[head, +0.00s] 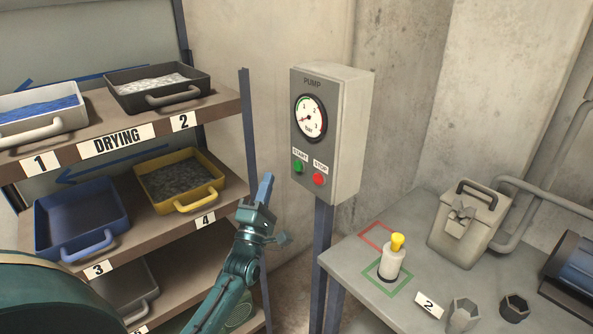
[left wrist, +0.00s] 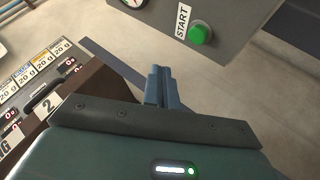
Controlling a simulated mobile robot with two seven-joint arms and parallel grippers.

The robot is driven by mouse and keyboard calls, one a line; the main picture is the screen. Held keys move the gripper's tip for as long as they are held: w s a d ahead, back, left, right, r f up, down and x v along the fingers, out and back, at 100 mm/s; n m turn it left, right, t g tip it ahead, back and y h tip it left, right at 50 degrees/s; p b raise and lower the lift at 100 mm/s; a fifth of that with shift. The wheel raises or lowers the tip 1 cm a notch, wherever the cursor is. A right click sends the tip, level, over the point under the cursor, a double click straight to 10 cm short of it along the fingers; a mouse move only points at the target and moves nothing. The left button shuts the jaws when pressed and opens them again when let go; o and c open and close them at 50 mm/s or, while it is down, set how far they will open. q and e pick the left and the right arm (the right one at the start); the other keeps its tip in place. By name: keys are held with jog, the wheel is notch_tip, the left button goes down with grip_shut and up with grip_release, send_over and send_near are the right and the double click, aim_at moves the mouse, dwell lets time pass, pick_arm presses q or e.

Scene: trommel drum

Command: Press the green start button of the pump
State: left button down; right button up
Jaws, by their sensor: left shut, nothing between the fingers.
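The pump box (head: 345,130) is a grey box on a post, with a gauge above its buttons. Its green start button (head: 299,166) sits at the lower left of the front face, beside the red stop button (head: 319,179). My left gripper (head: 266,183) is shut and empty, below and left of the button, with a visible gap. Its closed fingertips (left wrist: 158,72) show in the left wrist view, apart from the box. My right gripper is not in view.
A drying rack (head: 130,142) with trays on numbered shelves stands at the left, close to my left arm. A grey table (head: 345,262) at the right holds a yellow-capped bottle (head: 392,258), a lidded grey box (head: 467,222) and hex pieces. Open space lies between rack and pump.

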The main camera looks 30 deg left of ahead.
aim_at(298, 166)
pick_arm(q)
jog(key=shift+w+d+b, duration=0.35)
jog(key=shift+w, duration=0.45)
jog(key=shift+w+d+b, duration=0.3)
jog(key=shift+w+b, duration=0.1)
jog(key=shift+w, duration=0.4)
jog(key=shift+w+d+b, duration=0.35)
jog(key=shift+w, duration=0.45)
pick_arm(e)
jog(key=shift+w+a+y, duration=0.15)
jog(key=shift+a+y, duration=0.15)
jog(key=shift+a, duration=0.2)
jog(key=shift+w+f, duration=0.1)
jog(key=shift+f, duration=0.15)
pick_arm(q)
jog(key=shift+w+d+b, duration=0.15)
jog(key=shift+w+b, duration=0.2)
jog(key=shift+w, duration=0.05)
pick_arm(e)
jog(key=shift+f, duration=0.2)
